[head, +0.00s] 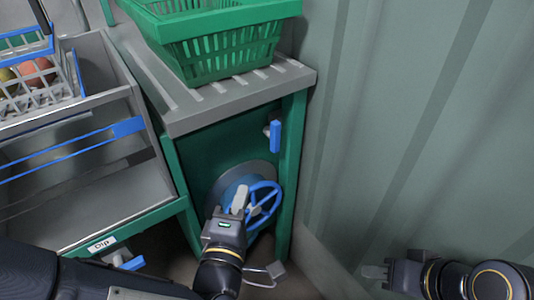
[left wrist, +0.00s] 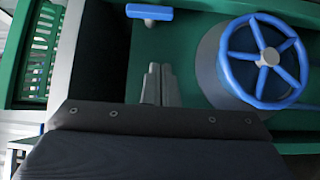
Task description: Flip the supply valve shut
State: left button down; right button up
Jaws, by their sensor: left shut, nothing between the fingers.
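A blue lever handle (head: 275,136) on a short pale stem sits high on the green panel, under the grey slatted top. The handle points roughly straight down along the panel. It also shows at the top of the left wrist view (left wrist: 150,13). My left gripper (head: 241,196) is shut and empty, below and left of the lever and apart from it.
The blue wheel (head: 264,203) on a round grey drum stands out beside my left gripper. A green basket (head: 222,55) stands on the slatted top (head: 185,118). A corrugated wall (head: 420,130) closes the right.

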pick_arm(q)
jog(key=w+p, duration=0.1)
jog(key=p, duration=0.3)
send_near(270, 145)
jog(key=w+a, duration=0.2)
jog(key=w, duration=0.2)
jog(key=d, duration=0.1)
jog(key=w+d, duration=0.1)
jog(key=d+p, duration=0.1)
jog(key=shift+w, duration=0.3)
